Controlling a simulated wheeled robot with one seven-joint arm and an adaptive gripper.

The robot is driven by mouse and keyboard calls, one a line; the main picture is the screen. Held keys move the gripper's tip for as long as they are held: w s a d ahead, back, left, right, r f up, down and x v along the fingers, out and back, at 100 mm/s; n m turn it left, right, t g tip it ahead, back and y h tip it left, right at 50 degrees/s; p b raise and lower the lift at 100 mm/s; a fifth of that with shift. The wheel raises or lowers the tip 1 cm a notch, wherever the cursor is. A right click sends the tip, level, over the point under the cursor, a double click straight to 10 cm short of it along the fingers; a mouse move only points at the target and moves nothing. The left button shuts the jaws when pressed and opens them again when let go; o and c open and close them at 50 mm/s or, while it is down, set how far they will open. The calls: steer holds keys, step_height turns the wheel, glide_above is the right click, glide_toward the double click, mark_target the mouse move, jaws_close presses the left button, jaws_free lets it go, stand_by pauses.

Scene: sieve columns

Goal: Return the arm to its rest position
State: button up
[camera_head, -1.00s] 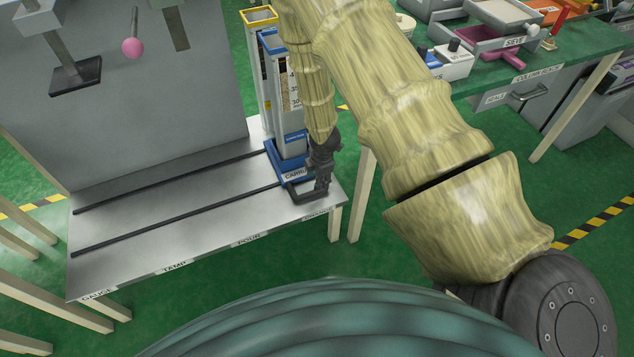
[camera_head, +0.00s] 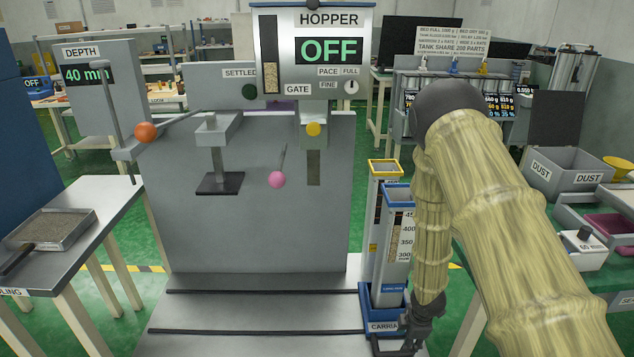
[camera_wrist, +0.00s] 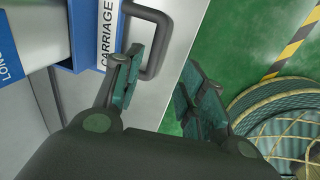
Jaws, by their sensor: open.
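My gripper (camera_head: 416,330) hangs at the lower right of the head view, beside the blue carriage (camera_head: 386,300). In the wrist view my gripper (camera_wrist: 157,82) shows two dark green finger pads spread apart with nothing between them. The dark loop handle (camera_wrist: 152,40) of the carriage is just beyond the left finger; I cannot tell whether they touch. My arm runs from the gripper up and then down to the lower right of the head view.
The carriage holds a blue-rimmed column (camera_head: 397,240), with a yellow-rimmed column (camera_head: 384,172) behind. The hopper (camera_head: 312,50) reads OFF. A sampling table (camera_head: 95,225) stands left. Green floor shows beside the bench in the wrist view.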

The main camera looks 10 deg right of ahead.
steer(key=s+a+r+m+p, duration=0.1)
steer(key=s+a+m+p, duration=0.2)
steer(key=s, duration=0.8)
steer(key=s+a+r+m+g+p, duration=0.1)
steer(key=s+a+r+m+p, duration=0.1)
steer(key=s+a+m, duration=0.3)
steer(key=s+a+r+m+g+p, duration=0.1)
steer(key=s+a+m+p, duration=0.3)
steer(key=s, duration=1.3)
steer(key=m, duration=0.4)
steer(key=shift+s+a+r+m+p, duration=0.35)
steer(key=shift+m, duration=0.05)
